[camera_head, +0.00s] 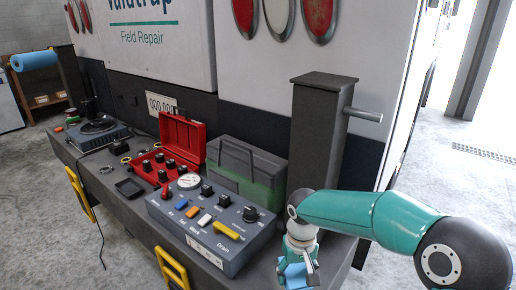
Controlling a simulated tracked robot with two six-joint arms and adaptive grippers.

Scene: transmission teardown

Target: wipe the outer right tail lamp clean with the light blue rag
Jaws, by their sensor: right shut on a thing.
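The outer right tail lamp (319,17) is a red oval in a grey rim, at the right end of a row of lamps on the white vehicle's rear. The picture's top edge cuts it off. My right gripper (298,262) is at the bottom, above the bench end and well below the lamp. It is shut on the light blue rag (293,276), which hangs below the wrist and is partly hidden. The fingertips are hard to make out. My left gripper is not in view.
A dark post (320,135) with a grey side bar (362,114) stands between my right arm and the vehicle. The bench holds a control panel (212,222), an open red case (178,140) and a green-grey toolbox (246,170). Open floor lies at the right.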

